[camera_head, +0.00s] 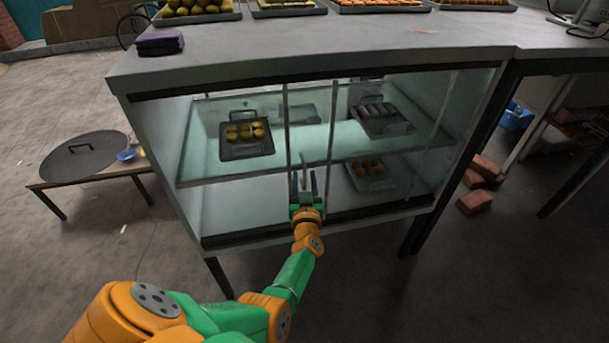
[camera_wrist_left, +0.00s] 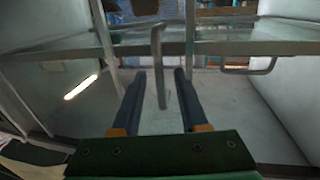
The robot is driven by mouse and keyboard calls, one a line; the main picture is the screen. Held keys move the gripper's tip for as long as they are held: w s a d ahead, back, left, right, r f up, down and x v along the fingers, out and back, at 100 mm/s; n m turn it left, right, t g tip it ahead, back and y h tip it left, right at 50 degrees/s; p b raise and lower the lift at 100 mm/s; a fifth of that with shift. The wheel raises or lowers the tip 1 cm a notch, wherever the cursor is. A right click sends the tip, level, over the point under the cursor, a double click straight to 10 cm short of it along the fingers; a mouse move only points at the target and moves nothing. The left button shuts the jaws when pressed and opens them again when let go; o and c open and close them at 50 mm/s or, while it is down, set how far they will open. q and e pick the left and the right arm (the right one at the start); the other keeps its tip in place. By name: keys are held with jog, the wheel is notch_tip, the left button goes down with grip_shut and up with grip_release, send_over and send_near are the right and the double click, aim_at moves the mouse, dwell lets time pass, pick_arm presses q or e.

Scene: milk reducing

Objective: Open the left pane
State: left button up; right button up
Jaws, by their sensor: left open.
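The display cabinet (camera_head: 215,240) has two glass panes in front, with upright edges near the middle. The left pane (camera_head: 240,190) covers the left part and looks closed. My left gripper (camera_head: 304,177) is at the low middle of the cabinet front, pointing at the glass. In the left wrist view its two fingers (camera_wrist_left: 160,76) are apart, and an upright bar handle (camera_wrist_left: 158,50) appears between them. I cannot tell whether the fingers touch it or which pane it belongs to. My right gripper is not in view.
Behind the glass, a glass shelf (camera_head: 210,178) and the cabinet floor hold trays of food. More trays stand on the worktop (camera_head: 330,42). A low table (camera_head: 85,180) stands left. Bricks (camera_head: 475,202) lie on the floor at right. The floor in front is open.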

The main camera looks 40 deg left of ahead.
pick_arm(q)
jog(key=p+v, duration=0.1)
jog(key=v, duration=0.1)
jog(key=p+v, duration=0.1)
jog(key=v, duration=0.2)
jog(key=shift+s+d+r+p, duration=0.15)
jog(key=shift+r+p, duration=0.1)
jog(key=shift+p, duration=0.1)
jog(key=shift+s+d+f, duration=0.2)
jog(key=shift+s, duration=0.05)
